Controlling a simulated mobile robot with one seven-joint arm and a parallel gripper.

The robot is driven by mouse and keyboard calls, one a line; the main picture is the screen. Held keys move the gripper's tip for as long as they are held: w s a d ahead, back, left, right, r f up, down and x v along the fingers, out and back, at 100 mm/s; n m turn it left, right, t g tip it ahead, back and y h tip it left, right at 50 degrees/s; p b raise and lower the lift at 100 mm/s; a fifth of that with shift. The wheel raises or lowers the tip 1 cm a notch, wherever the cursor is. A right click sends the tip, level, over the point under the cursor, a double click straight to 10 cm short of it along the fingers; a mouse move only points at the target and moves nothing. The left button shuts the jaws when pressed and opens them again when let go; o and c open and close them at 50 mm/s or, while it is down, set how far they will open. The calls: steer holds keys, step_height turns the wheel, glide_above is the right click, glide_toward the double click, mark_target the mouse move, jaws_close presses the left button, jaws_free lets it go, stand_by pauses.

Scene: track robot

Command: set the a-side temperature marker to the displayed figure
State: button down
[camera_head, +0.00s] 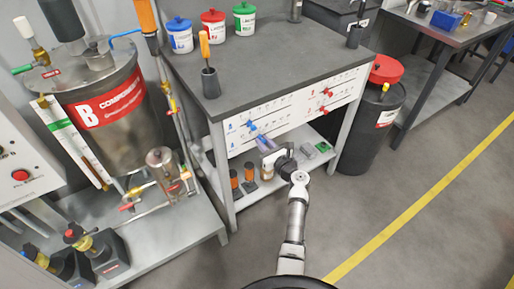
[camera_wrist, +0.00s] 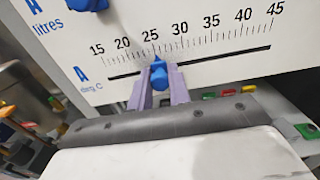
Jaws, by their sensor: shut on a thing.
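The a-side temperature marker (camera_wrist: 159,74) is a blue slider knob on a black slot under a scale from 15 to 45, labelled A and deg C. Its tip points close to the numeral 25. The purple fingers of my gripper (camera_wrist: 160,84) are shut on the marker, one on each side. The a-side litres marker (camera_wrist: 88,4) is a blue knob above. I cannot make out a displayed figure in either view.
Red markers (camera_head: 325,100) sit on the panel's right half. Below it, a shelf (camera_head: 245,201) holds orange-topped items (camera_head: 249,173) and a green-topped box (camera_head: 323,147). A black drum (camera_head: 365,140) with a red lid stands right of the bench. The floor in front is clear.

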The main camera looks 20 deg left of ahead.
steer(key=c, duration=1.3)
jaws_free()
steer(key=b+v, duration=0.1)
steer(key=v, duration=1.2)
steer(key=shift+s+d, duration=0.25)
steer(key=shift+s, duration=0.05)
